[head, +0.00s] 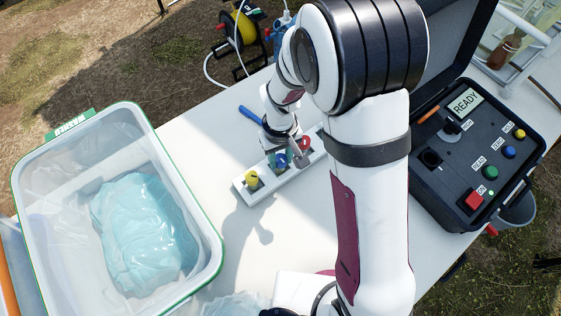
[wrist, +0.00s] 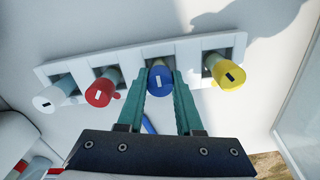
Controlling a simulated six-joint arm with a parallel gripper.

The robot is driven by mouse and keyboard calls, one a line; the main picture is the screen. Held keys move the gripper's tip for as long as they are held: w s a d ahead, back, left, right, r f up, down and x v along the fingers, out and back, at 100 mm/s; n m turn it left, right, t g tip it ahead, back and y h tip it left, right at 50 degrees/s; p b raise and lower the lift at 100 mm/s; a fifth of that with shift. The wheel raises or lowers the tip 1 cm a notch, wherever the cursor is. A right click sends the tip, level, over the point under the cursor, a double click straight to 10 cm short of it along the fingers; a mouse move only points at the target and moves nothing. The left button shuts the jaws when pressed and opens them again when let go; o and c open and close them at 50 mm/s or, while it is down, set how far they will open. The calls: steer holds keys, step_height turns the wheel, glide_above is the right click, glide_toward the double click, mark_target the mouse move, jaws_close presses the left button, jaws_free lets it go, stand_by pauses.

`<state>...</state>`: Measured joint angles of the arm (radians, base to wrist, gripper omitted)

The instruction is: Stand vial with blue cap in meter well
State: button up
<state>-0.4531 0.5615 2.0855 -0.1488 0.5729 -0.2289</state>
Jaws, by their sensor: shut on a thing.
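The blue-capped vial (wrist: 160,80) stands in a slot of the white rack (wrist: 127,57), between the red-capped and yellow-capped vials. Its blue cap also shows in the head view (head: 281,160), partly hidden by my wrist. My gripper (wrist: 159,88) is shut on this vial, with one green finger on each side just below the cap. The meter (head: 470,150) is in an open black case at the right of the table.
White-capped (wrist: 48,100), red-capped (wrist: 104,88) and yellow-capped (wrist: 226,74) vials stand close by in the rack. A clear green-rimmed bin (head: 185,165) with a pale blue bag is at the left. A blue pen-like item (head: 251,115) lies behind the rack. My arm crosses between rack and meter.

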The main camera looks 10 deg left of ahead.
jaws_close()
